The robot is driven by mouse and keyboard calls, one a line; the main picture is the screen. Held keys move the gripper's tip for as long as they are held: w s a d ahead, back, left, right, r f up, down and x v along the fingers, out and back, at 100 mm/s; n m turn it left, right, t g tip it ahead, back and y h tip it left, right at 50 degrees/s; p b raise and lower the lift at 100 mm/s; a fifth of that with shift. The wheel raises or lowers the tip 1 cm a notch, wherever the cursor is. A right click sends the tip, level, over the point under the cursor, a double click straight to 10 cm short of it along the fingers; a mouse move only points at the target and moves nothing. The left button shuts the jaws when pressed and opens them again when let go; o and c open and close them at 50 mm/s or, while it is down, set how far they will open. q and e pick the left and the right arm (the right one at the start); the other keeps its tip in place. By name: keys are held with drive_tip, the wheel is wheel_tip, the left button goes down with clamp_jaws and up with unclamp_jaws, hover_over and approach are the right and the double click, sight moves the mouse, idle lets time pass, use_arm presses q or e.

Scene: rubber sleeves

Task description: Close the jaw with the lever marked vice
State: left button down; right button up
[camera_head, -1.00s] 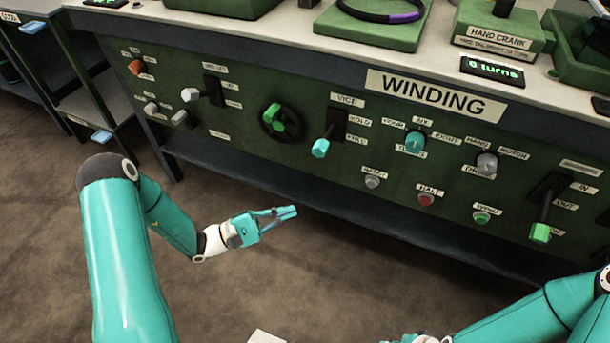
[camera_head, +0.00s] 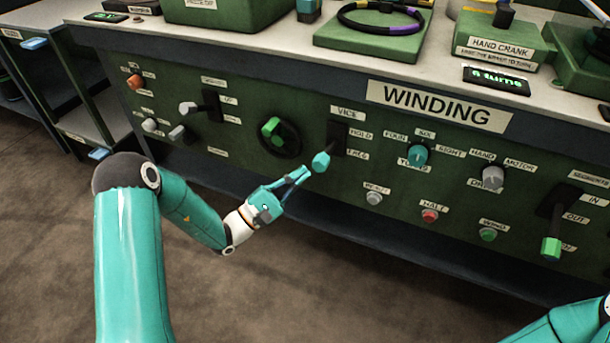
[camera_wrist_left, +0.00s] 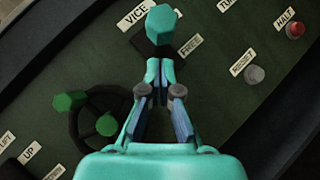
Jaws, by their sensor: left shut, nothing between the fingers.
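The lever marked VICE has a teal knob (camera_head: 321,161) and sticks out of the green panel below its VICE label (camera_head: 346,115). It hangs low, with HOLD marked at upper right and a lower label beside it. My left gripper (camera_head: 304,173) is shut and empty, with its fingertips just to the lower left of the knob. In the left wrist view the shut fingertips (camera_wrist_left: 160,68) point at the teal knob (camera_wrist_left: 163,22); whether they touch cannot be told. The vice jaw is not identifiable. My right gripper is out of view.
A black handwheel with a green knob (camera_head: 271,128) sits left of the lever. A teal selector knob (camera_head: 417,155) is to its right. A grey button (camera_head: 374,198) and a red button (camera_head: 430,216) are below right. The floor in front is clear.

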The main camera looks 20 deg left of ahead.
sight(328, 153)
use_arm(q)
drive_tip(key=shift+d+r, duration=0.6)
drive_tip(key=shift+d, duration=0.05)
drive_tip(key=r+n+g+y+p, duration=0.1)
drive_tip(key=r+p, duration=0.1)
drive_tip(key=p, duration=0.3)
drive_tip(key=r+n+g+y+p, duration=0.1)
drive_tip(key=r+p, duration=0.2)
drive_tip(key=p, duration=0.2)
drive_tip(key=shift+w+n+y, duration=0.2)
drive_tip(key=shift+n+y, duration=0.2)
